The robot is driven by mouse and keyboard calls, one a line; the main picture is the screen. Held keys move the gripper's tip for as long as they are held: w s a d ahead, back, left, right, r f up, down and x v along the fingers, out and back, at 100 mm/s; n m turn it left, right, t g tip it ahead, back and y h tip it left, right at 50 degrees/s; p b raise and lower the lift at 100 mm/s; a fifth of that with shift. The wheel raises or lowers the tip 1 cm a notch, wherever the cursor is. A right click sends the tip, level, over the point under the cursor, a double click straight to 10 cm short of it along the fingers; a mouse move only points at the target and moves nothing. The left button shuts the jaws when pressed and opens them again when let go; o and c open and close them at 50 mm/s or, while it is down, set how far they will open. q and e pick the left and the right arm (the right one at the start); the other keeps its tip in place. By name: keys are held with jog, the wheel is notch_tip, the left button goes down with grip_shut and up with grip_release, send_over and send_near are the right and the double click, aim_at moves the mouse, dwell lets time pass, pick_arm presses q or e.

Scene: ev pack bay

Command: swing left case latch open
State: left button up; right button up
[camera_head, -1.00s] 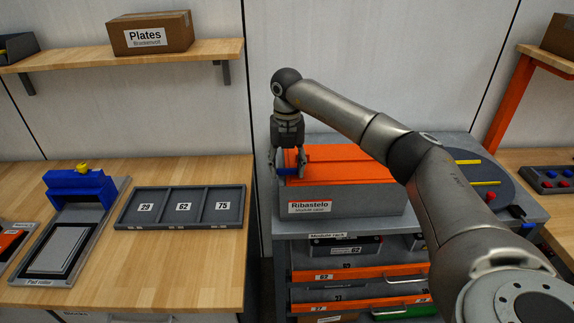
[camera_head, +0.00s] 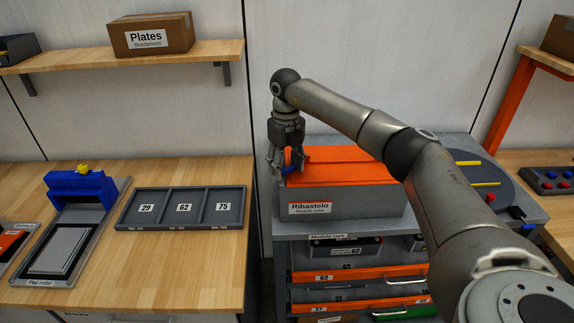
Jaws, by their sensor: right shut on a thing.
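The module case (camera_head: 345,198) is a grey box with an orange lid (camera_head: 345,170), labelled "Ribastelo", on top of the module rack. A small blue latch (camera_head: 288,169) sits at the left end of the lid. My right gripper (camera_head: 288,164) points down over that end, with its fingers shut around the blue latch. The fingers and the arm hide part of the latch and the lid's right side. The latch looks tilted, with its left end lower. My left gripper is not in view.
A grey three-compartment tray (camera_head: 125,222) and a blue pad roller (camera_head: 80,187) stand on the wooden bench at left. A round dark disc (camera_head: 468,182) with yellow bars lies right of the case.

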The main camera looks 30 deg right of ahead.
jog(key=n, duration=0.2)
jog(key=w+n, duration=0.1)
jog(key=n, duration=0.2)
jog(key=shift+a+r, duration=0.1)
jog(key=n, duration=0.6)
jog(key=shift+w+a+n, duration=0.3)
dwell(0.3)
jog(key=o, duration=1)
notch_tip(320, 180, up, 12)
jog(key=shift+f, duration=0.1)
jog(key=shift+a, duration=0.1)
